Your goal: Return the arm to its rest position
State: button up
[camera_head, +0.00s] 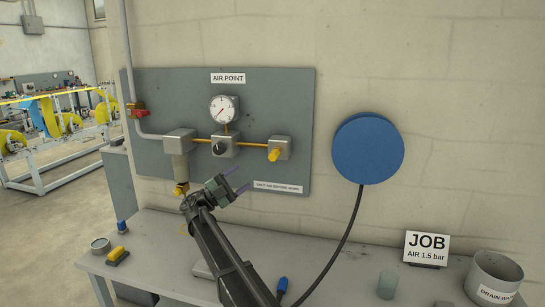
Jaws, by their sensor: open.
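My gripper (237,181) is in front of the lower part of the grey air point panel (290,100). Its two thin fingers stand apart, with nothing seen between them. My arm reaches up to it from the bottom middle of the view. The gripper is below the regulator with the black knob (218,149) and right of the filter bowl (181,168). I cannot tell whether it touches the panel.
A pressure gauge (223,109), a yellow outlet (274,154) and a red valve handle (138,110) are on the wall. A blue hose reel (368,149) hangs at right. The bench (350,255) holds a JOB sign (427,246), a drain bin (494,279) and a yellow brush (118,255).

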jog(key=s+d+f+n+g+y+p, duration=0.1)
jog(key=s+d+f+n+y, duration=0.6)
jog(key=n, duration=0.5)
jog(key=s+d+f+n+g+y, duration=0.1)
jog(key=s+d+f+n+y, duration=0.5)
jog(key=f+n, duration=0.4)
jog(key=s+d+f+n+g+y+p, duration=0.1)
jog(key=s+d+y, duration=0.4)
jog(key=s, duration=0.6)
jog(key=s+d+f+n+g+y+p, duration=0.2)
jog(key=s+d+n+y, duration=0.3)
jog(key=s, duration=0.6)
jog(key=shift+s+d+f+n+p, duration=0.2)
jog(key=shift+d+f+n+p, duration=0.15)
jog(key=shift+d+n+p, duration=0.25)
